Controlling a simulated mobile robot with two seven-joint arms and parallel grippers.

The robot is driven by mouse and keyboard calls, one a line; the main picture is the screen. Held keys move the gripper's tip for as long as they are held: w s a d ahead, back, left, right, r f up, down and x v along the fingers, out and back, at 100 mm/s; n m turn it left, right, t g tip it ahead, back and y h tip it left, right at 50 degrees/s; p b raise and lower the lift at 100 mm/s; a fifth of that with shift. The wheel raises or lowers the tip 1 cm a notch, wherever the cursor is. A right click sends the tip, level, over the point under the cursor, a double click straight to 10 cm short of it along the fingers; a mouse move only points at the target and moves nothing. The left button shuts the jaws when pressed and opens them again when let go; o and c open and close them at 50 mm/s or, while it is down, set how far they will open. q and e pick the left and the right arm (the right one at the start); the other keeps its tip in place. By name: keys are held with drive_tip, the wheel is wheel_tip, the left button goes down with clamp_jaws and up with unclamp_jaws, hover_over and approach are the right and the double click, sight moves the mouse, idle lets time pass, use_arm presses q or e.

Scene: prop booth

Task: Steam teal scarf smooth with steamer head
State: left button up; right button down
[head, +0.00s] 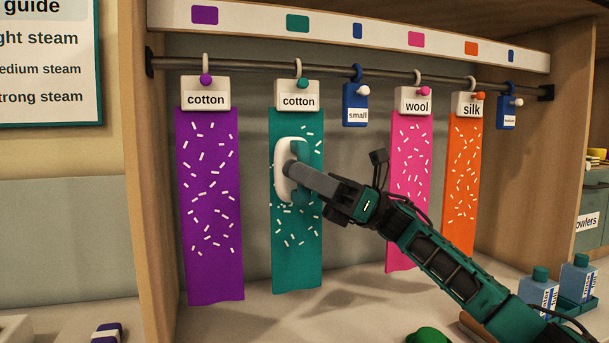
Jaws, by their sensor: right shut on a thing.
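The teal scarf (298,258) hangs from the rail under a white tag reading "cotton". White dashes are scattered over its cloth, above and below the steamer head. My right gripper (333,190) is shut on the steamer's grey handle (312,179), with the arm coming in from the lower right. My left gripper is not in view.
A purple scarf (208,170) hangs to the left. A pink scarf (409,150) and an orange scarf (464,180) hang to the right. Small blue tags (355,104) hang from the rail (330,68). Blue bottles (578,278) stand at lower right; a wooden side panel (150,160) bounds the left.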

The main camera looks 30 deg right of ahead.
sight(310, 205)
drive_tip(key=shift+f+b, duration=1.4)
drive_tip(key=shift+f, duration=0.1)
drive_tip(key=shift+f+b, duration=0.55)
drive_tip(key=shift+f, duration=0.05)
drive_tip(key=shift+f+b, duration=0.6)
drive_tip(key=shift+f, duration=0.05)
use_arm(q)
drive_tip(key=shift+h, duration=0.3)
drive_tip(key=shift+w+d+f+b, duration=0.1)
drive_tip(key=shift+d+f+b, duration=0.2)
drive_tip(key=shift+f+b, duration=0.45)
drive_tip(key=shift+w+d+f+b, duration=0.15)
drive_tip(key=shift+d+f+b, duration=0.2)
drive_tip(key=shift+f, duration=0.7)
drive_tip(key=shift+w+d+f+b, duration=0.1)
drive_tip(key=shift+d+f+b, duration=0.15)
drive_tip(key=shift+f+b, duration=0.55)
use_arm(e)
wheel_tip(310, 205, down, 8)
drive_tip(key=shift+r, duration=0.15)
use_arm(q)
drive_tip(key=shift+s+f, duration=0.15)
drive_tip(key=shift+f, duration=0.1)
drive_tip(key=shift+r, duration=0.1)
use_arm(e)
drive_tip(key=shift+s, duration=0.1)
